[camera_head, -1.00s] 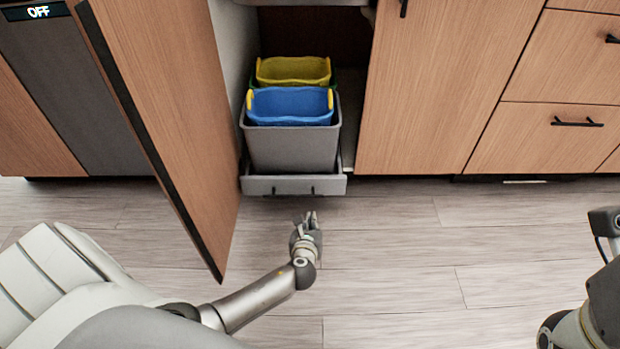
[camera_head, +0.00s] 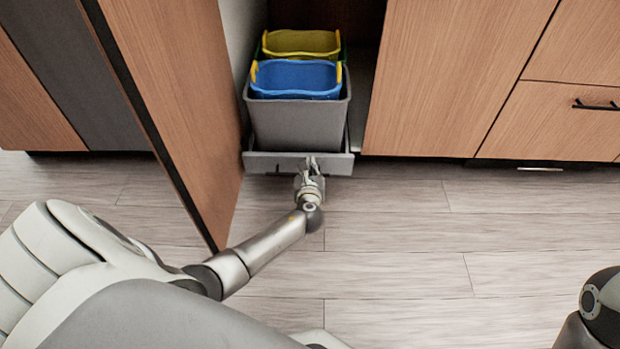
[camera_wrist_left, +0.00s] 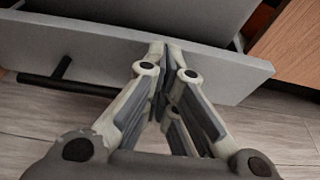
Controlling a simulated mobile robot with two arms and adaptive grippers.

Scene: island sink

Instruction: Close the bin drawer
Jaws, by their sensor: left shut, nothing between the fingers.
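The bin drawer (camera_head: 337,163) is pulled partway out of the open cabinet, low above the floor. It carries a grey bin (camera_head: 300,122) with a blue bin (camera_head: 296,80) in its top and a yellow bin (camera_head: 302,42) behind. My left gripper (camera_head: 310,164) is shut and empty at the middle of the drawer front. In the left wrist view, my left gripper's fingertips (camera_wrist_left: 165,46) meet at the upper edge of the grey drawer front (camera_wrist_left: 90,46), touching it or very close. A dark bar handle (camera_wrist_left: 62,80) lies to their left. My right gripper is out of view.
An open wooden cabinet door (camera_head: 180,95) stands left of the drawer, close to my left arm. Closed wooden cabinet fronts (camera_head: 450,75) are on the right. The plank floor (camera_head: 420,230) in front is clear.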

